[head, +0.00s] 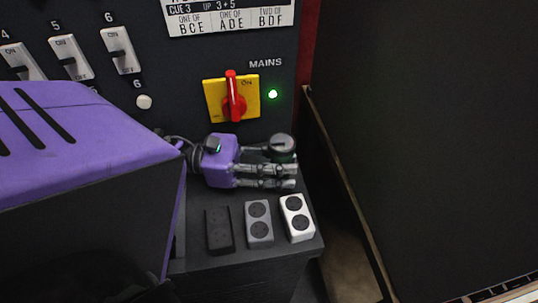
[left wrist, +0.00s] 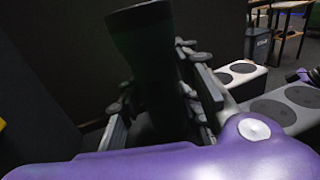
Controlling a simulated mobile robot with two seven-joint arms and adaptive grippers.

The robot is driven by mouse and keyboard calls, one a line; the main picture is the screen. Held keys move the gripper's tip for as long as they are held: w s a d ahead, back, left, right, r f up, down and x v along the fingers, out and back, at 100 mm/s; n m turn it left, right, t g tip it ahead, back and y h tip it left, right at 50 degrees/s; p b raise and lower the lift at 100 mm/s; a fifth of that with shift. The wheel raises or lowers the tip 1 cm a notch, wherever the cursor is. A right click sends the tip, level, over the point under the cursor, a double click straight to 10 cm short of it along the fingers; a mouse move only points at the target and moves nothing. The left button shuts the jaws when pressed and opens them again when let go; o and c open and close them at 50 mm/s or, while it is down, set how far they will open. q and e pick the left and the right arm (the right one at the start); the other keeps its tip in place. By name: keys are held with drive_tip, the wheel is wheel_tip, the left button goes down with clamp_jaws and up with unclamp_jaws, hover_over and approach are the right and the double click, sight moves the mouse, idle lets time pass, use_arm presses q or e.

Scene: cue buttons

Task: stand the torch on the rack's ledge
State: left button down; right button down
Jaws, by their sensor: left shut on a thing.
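My left gripper (head: 282,172) is shut on the dark torch (head: 282,145). In the head view the torch shows mostly as a round grey end just behind the fingers. In the left wrist view the torch (left wrist: 143,45) is a dark, wide-headed cylinder between the fingers, its lower part hidden. The rack's ledge (head: 245,259) is a black shelf below the panel. The gripper is over its back right part, in front of the panel. I cannot tell whether the torch touches the ledge. My right gripper is in neither view.
Black (head: 218,230), grey (head: 259,222) and white (head: 297,217) blocks with round dark discs stand in a row on the ledge, just in front of the gripper. The panel behind carries a red mains switch (head: 233,97) and a lit green lamp (head: 273,94). A dark wall (head: 440,130) fills the right.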

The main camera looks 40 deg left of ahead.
use_arm(q)
drive_tip(key=shift+f, duration=0.25)
drive_tip(key=c, duration=1.8)
unclamp_jaws()
drive_tip(key=shift+f, duration=0.15)
drive_tip(key=o, duration=0.5)
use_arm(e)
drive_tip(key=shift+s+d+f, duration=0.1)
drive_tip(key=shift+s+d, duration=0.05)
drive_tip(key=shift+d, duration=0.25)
use_arm(q)
drive_tip(key=shift+r, duration=0.2)
drive_tip(key=b+v, duration=0.1)
drive_tip(key=v, duration=0.5)
drive_tip(key=shift+s+a+f, duration=0.1)
drive_tip(key=shift+s+f, duration=0.05)
drive_tip(key=shift+s+a, duration=0.25)
drive_tip(key=shift+a, duration=0.25)
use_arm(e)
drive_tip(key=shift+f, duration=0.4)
